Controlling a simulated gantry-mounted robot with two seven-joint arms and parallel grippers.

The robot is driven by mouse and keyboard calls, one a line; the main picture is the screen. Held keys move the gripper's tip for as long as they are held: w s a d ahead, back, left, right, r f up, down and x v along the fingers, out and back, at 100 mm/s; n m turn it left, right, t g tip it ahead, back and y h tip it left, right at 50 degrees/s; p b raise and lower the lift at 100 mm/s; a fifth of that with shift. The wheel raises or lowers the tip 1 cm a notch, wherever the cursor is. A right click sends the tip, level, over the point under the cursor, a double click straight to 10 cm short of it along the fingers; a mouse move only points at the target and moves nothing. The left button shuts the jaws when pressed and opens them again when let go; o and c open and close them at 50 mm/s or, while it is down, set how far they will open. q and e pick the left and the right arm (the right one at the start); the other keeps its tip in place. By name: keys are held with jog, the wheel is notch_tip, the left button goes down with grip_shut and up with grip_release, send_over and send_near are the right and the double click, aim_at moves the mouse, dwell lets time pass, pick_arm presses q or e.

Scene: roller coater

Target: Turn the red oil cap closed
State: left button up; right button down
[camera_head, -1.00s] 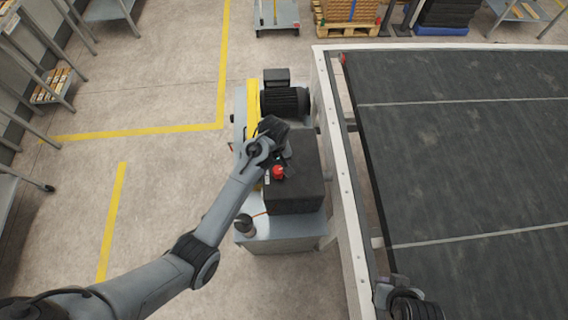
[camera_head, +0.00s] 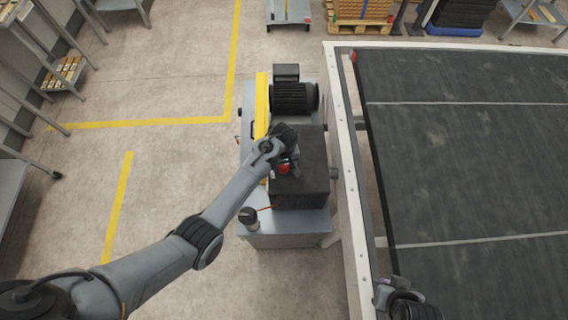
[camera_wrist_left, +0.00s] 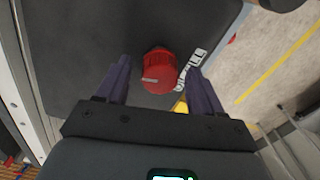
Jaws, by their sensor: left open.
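The red oil cap (camera_head: 284,168) sits on the dark box-shaped tank (camera_head: 309,180) of the machine beside the conveyor. In the left wrist view the red cap (camera_wrist_left: 158,72) shows a pale mark on its top, with part of some white lettering beside it. My left gripper (camera_wrist_left: 162,78) is open, with one finger on each side of the cap and visible gaps to both. In the head view my left gripper (camera_head: 287,160) is over the tank, close to the cap, and partly hidden by its own wrist. My right arm's end (camera_head: 408,305) shows only in part at the bottom edge; its fingers are not visible.
A black motor (camera_head: 294,98) stands behind the tank, next to a yellow guard (camera_head: 262,105). The white conveyor frame (camera_head: 350,190) runs close along the right. A small dark cylinder (camera_head: 248,217) stands on the grey base in front. The floor to the left is open.

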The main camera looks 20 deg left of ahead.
pick_arm(q)
jog(key=shift+f, duration=0.25)
jog(key=c, duration=1.1)
jog(key=shift+o, duration=0.2)
